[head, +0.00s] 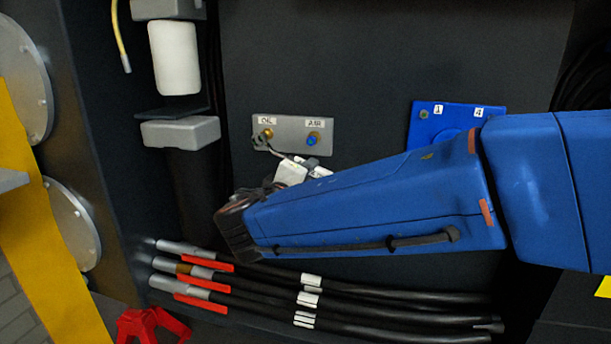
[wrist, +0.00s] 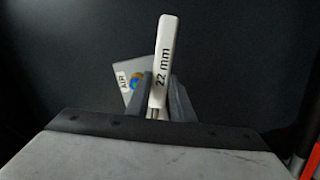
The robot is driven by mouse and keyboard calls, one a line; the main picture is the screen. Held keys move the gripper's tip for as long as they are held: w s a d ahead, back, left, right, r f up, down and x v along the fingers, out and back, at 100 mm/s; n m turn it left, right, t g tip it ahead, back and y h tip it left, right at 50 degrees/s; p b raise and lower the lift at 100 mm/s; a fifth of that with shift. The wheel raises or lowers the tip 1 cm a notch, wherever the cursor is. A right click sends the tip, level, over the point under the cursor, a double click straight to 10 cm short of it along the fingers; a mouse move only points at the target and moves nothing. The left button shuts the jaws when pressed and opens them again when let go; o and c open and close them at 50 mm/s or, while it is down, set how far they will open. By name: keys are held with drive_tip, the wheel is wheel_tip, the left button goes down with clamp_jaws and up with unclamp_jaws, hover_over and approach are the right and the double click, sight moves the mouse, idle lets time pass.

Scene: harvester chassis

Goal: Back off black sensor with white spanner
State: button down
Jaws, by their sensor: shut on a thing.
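My gripper (wrist: 160,100) is shut on the white spanner (wrist: 161,62), whose handle reads "22 mm" in the wrist view. In the head view my arm partly hides the gripper, and the spanner's grey open end (head: 261,143) lies at the brass-coloured fitting (head: 267,133) under the OIL label. I cannot tell whether the jaw is around that fitting or only in front of it. A blue fitting (head: 312,139) sits under the AIR label. Both are on a grey plate (head: 290,124). No clearly black sensor body can be made out; the spanner's end is hidden in the wrist view.
A blue plate (head: 424,128) with numbered labels is right of the grey plate, partly behind my arm. Several black hoses (head: 360,305) with red tags run below. A white cylinder (head: 174,58) and grey blocks stand at upper left. The dark panel above the plate is clear.

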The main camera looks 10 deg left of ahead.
drive_tip(key=shift+w, duration=1.05)
idle(0.4)
drive_tip(key=shift+d+r+n, duration=0.25)
drive_tip(key=shift+r+n, duration=0.4)
drive_tip(key=shift+r, duration=0.2)
drive_tip(key=shift+d+r+n, duration=0.25)
drive_tip(key=shift+r+n, duration=0.4)
drive_tip(key=shift+r, duration=0.2)
drive_tip(key=shift+r+n, duration=1.3)
drive_tip(key=shift+r, duration=0.45)
drive_tip(key=shift+a+r+n+t, duration=0.2)
drive_tip(key=shift+r+n, duration=0.45)
drive_tip(key=shift+r, duration=0.2)
drive_tip(key=shift+a+r+n+t, duration=0.2)
drive_tip(key=shift+r+n, duration=0.45)
drive_tip(key=shift+r, duration=0.15)
